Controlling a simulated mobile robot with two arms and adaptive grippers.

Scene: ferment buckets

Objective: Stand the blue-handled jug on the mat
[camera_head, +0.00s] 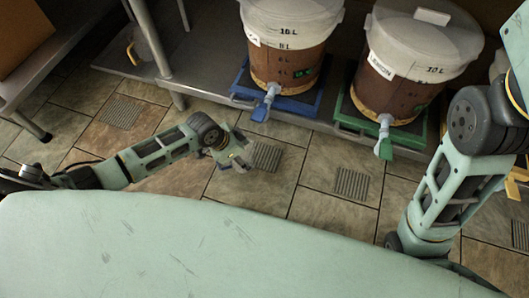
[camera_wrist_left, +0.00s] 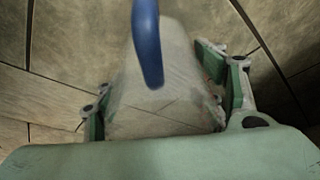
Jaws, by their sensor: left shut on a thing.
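The blue-handled jug (camera_wrist_left: 165,112) is clear and see-through in the left wrist view, with its curved blue handle toward the top of the picture. My left gripper (camera_wrist_left: 160,108) is shut on the jug, with a finger on each side of its body. In the head view my left gripper (camera_head: 238,158) is above the tiled floor, in front of the buckets. The jug is hard to make out there. A blue mat-like base (camera_head: 292,106) lies under the left bucket and a green one (camera_head: 410,137) under the right bucket. I cannot tell which surface is the task's mat. My right gripper is out of view.
Two lidded brown buckets, the left (camera_head: 290,65) and the right (camera_head: 395,90), stand on a low metal shelf. Each has a tap at its front. Ribbed grey squares (camera_head: 352,184) lie on the floor. A yellow-handled vessel (camera_head: 131,53) stands at the back left. Open floor lies before the shelf.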

